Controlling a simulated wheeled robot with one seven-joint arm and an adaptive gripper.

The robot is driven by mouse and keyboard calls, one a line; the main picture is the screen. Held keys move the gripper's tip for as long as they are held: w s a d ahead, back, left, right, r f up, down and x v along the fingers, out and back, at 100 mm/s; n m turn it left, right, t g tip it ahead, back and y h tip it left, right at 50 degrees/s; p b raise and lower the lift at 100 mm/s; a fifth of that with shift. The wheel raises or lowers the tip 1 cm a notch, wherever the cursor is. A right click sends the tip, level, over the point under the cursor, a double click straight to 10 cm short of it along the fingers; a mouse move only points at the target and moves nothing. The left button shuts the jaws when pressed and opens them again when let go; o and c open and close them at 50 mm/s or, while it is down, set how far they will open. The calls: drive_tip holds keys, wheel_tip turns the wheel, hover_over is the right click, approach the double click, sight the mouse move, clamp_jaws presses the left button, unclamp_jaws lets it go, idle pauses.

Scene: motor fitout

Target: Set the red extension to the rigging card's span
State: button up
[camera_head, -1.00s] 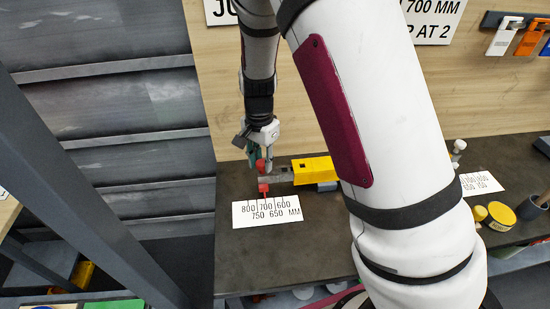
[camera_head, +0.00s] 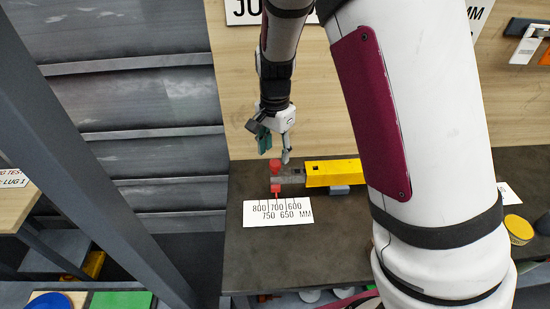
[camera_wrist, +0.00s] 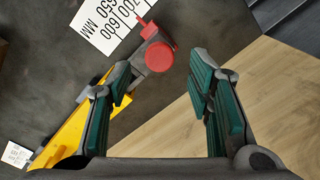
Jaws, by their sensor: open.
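The red extension's end (camera_head: 275,164) is a red knob on a grey bar (camera_head: 290,176) that comes out of a yellow beam (camera_head: 332,173). A red pointer (camera_head: 276,187) hangs from it over the white scale card (camera_head: 250,213), at about the 700 mark as far as I can tell. The wrist view shows the round red knob (camera_wrist: 160,57) beyond the fingertips. My gripper (camera_head: 274,148) is open and empty, just above the knob. The rigging card (camera_head: 245,14) on the wall is mostly hidden behind my arm; "MM" shows at its right.
The dark bench top (camera_head: 290,255) is clear in front of the scale card. A yellow round item (camera_head: 519,229) stands at the right. Grey slatted panels (camera_head: 130,110) stand to the left, and coloured tags hang on a wall rack (camera_head: 530,28).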

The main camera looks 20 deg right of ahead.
wheel_tip(320, 180, up, 8)
idle(0.6)
drive_tip(key=s+d+r+n+t+y, duration=0.1)
drive_tip(key=s+r+n, duration=0.2)
drive_tip(key=s+r, duration=0.3)
drive_tip(key=s+d+r+n+t, duration=0.1)
drive_tip(key=s+d+r+n, duration=0.1)
drive_tip(key=s+r, duration=0.35)
drive_tip(key=s+d+r+n+t+h, duration=0.1)
drive_tip(key=s+n, duration=0.5)
drive_tip(key=s, duration=0.7)
drive_tip(key=shift+s+d+r+t, duration=0.15)
drive_tip(key=shift+d+r+t, duration=0.2)
drive_tip(key=shift+r+t, duration=0.7)
drive_tip(key=shift+f, duration=0.15)
